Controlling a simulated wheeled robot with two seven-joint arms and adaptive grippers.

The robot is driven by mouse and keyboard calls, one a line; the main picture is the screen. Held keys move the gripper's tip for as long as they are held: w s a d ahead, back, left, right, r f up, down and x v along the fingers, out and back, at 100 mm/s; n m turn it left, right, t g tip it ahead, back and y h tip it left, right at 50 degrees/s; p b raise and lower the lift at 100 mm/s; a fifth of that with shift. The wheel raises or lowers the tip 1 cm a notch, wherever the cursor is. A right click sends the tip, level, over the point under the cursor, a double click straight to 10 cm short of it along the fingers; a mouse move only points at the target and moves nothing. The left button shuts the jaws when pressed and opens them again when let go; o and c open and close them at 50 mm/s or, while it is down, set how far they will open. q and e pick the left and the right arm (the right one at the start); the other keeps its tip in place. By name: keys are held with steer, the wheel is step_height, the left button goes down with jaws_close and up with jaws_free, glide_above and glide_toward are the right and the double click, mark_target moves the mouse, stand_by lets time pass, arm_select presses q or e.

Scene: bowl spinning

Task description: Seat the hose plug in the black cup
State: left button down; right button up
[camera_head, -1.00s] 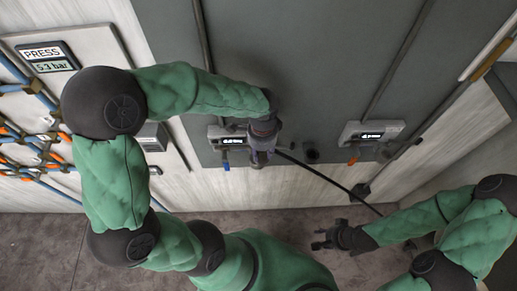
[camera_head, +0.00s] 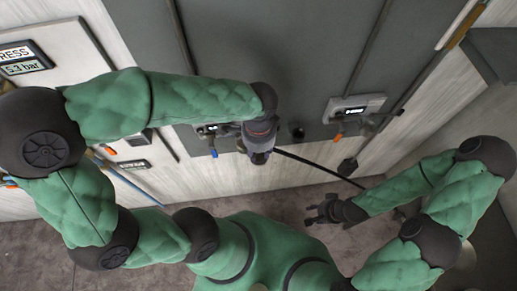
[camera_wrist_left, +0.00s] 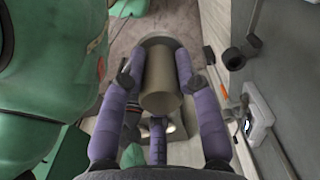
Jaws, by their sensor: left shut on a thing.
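My left gripper (camera_head: 259,156) is in front of the grey panel. Its purple fingers are closed around the hose plug, a grey-beige cylinder (camera_wrist_left: 160,85) in the left wrist view. In the head view the plug is hidden by the gripper and arm. A black hose (camera_head: 318,166) runs from the gripper down to the right. The black cup (camera_head: 297,132) looks like a dark round fitting on the panel, to the right of and slightly above the gripper, apart from it. My right gripper (camera_head: 318,211) is empty at lower right, with its dark fingers apart.
A display unit with an orange handle (camera_head: 353,108) is on the panel right of the cup. Another unit with a blue handle (camera_head: 212,140) is left of the gripper. A pressure display (camera_head: 22,57) is at upper left. Floor (camera_head: 290,207) shows below the panel.

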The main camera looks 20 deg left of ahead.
arm_select(q)
steer(key=shift+r+p, duration=1.15)
steer(key=shift+r, duration=0.4)
arm_select(e)
step_height(320, 180, up, 2)
steer(key=shift+r, duration=0.2)
